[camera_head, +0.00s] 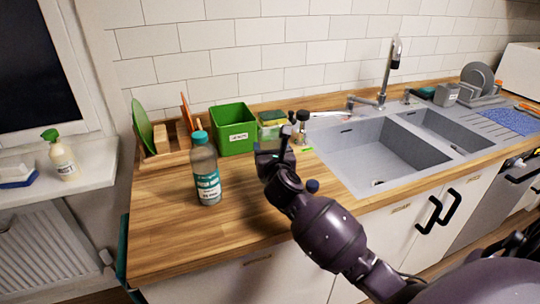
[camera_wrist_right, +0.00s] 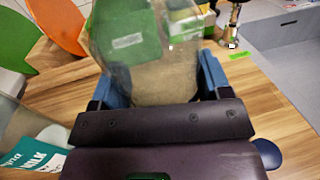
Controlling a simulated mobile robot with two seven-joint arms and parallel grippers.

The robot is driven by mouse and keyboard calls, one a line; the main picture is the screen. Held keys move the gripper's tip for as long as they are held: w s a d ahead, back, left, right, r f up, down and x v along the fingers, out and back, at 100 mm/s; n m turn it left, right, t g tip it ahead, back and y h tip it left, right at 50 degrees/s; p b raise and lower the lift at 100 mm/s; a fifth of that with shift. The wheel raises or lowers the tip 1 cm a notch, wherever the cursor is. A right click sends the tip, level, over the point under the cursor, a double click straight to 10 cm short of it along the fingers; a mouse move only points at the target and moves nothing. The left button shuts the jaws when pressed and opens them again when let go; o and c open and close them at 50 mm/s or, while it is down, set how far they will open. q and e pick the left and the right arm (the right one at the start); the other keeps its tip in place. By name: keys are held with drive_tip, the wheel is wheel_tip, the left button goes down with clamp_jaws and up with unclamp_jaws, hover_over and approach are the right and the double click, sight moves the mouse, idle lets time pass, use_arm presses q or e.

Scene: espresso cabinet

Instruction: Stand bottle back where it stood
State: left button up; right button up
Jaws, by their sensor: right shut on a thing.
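My right gripper (camera_head: 274,152) is over the wooden counter, left of the sink, seen from behind in the head view. In the right wrist view its blue fingers (camera_wrist_right: 152,88) are shut on a clear, see-through bottle (camera_wrist_right: 150,84). The green bin shows through the bottle. The bottle's base is hidden by the gripper, and I cannot make the bottle out in the head view. Another bottle, grey with a teal cap and label (camera_head: 206,172), stands upright on the counter to the left, apart from the gripper. My left gripper is not in view.
A green bin (camera_head: 233,137), a sponge box (camera_head: 271,127) and a small dark-topped bottle (camera_head: 302,124) stand behind the gripper. The sink (camera_head: 370,160) is to the right. A wooden rack with green and orange boards (camera_head: 143,128) is at left. The front left counter (camera_head: 165,235) is clear.

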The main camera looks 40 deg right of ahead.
drive_tip(key=shift+f, duration=0.55)
drive_tip(key=shift+f, duration=0.2)
drive_tip(key=o, duration=1.2)
drive_tip(key=shift+r, duration=0.2)
drive_tip(key=v, duration=1.2)
drive_tip(key=shift+r, duration=0.1)
